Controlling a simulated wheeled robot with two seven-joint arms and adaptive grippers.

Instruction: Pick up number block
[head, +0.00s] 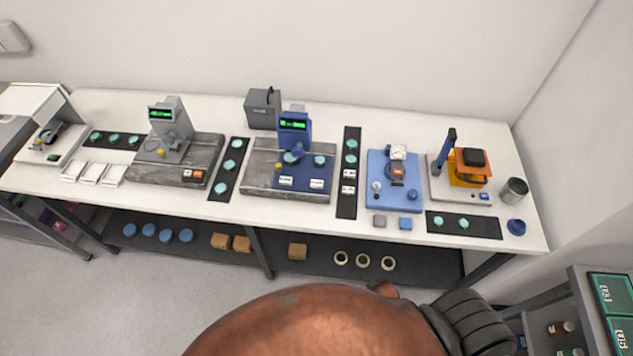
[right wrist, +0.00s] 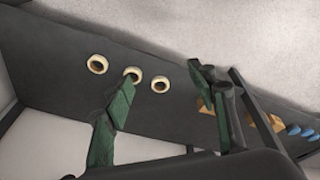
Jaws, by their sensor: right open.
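I cannot tell for certain which item is the number block. Small white blocks with dark print lie on the blue base of the middle instrument (head: 293,125), a left one (head: 286,181) and a right one (head: 317,184). Two more printed white blocks, an upper one (head: 349,174) and a lower one (head: 348,188), lie on the black strip (head: 346,207) to the right. The print is too small to read. My left gripper is not in view.
The white bench (head: 330,218) holds several instruments and black strips with teal discs. Its dark lower shelf (head: 325,262) bears pale rings (head: 364,261), brown boxes (head: 297,251) and blue discs (head: 166,235). A dark rack (head: 573,291) stands at the right. Grey floor is clear at lower left.

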